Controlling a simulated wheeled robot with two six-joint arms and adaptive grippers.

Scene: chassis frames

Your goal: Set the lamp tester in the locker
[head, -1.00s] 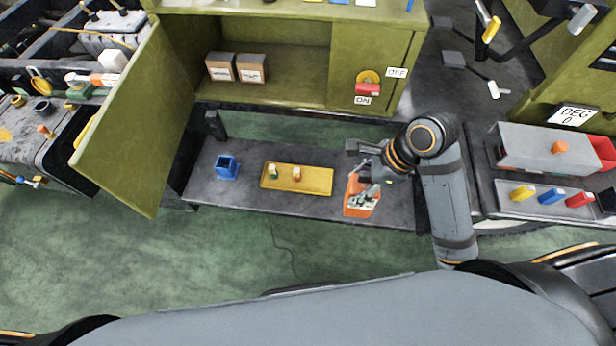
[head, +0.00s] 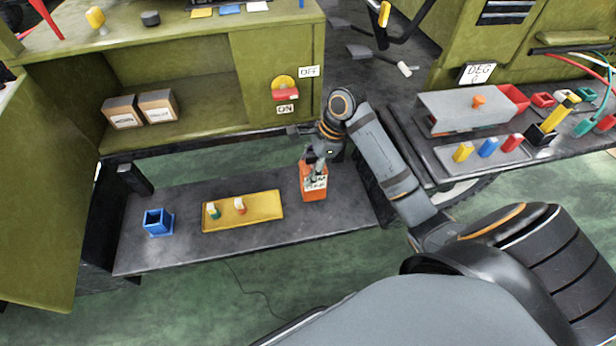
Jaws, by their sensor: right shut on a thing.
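An orange box with a white label (head: 314,192), which I take for the lamp tester, is at the right part of the low grey bench (head: 345,215). My right gripper (head: 317,171) is shut on its top from above. I cannot tell whether the box touches the bench or hangs just above it. The olive green locker (head: 275,50) stands behind the bench. Its door (head: 35,190) is swung open at the left, and its shelf shows free room right of two cardboard boxes (head: 140,108). My left gripper is out of view.
A yellow tray (head: 262,212) with two small pieces and a blue open box (head: 158,222) are on the bench. A red and yellow switch (head: 285,90) with ON and OFF labels is on the locker's front. A side table (head: 440,165) with coloured blocks is at right.

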